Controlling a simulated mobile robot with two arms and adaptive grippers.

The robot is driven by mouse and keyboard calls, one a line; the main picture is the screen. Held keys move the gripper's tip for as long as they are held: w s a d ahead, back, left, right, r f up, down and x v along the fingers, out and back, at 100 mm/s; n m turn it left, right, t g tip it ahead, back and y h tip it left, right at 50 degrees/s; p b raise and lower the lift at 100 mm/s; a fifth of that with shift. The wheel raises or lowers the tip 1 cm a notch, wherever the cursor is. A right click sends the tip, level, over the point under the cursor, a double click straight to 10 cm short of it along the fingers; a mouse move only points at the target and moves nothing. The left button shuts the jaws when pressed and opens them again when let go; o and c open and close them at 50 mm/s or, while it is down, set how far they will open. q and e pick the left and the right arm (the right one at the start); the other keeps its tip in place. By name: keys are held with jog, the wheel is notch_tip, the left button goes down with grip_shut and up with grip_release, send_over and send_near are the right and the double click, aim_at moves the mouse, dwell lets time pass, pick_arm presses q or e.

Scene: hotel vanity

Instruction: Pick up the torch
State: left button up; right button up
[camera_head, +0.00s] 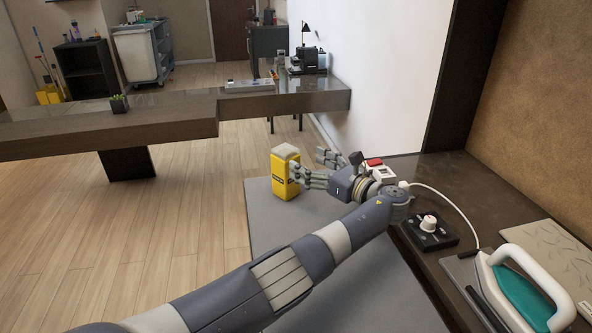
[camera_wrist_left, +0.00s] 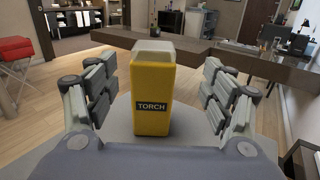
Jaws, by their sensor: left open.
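The torch is a yellow box with a pale top (camera_head: 285,174). In the left wrist view the torch (camera_wrist_left: 152,88) is upright, with a dark label reading TORCH facing me. My left gripper (camera_head: 314,168) is open, and its fingers point at the torch. In the left wrist view the fingers of this gripper (camera_wrist_left: 160,92) stand on either side of the torch, with a visible gap on both sides. I cannot tell how far the torch reaches in between them. My right gripper is in neither view.
A dark counter (camera_head: 440,180) on the right holds a black box with a white knob (camera_head: 431,230), a red and white item (camera_head: 376,166) and a teal and white iron (camera_head: 522,290). A long desk (camera_head: 180,122) crosses behind. Wooden floor lies open at left.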

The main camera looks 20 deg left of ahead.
aim_at(293, 157)
pick_arm(q)
jog(key=a, duration=0.3)
jog(key=shift+a+r, duration=0.25)
jog(key=shift+w+a+f, duration=0.15)
jog(key=shift+w+a, duration=0.05)
jog(key=shift+w, duration=0.05)
jog(key=x, duration=0.4)
jog(key=shift+a+f, duration=0.2)
jog(key=shift+f, duration=0.05)
jog(key=shift+w+a, duration=0.1)
jog(key=c, duration=1.7)
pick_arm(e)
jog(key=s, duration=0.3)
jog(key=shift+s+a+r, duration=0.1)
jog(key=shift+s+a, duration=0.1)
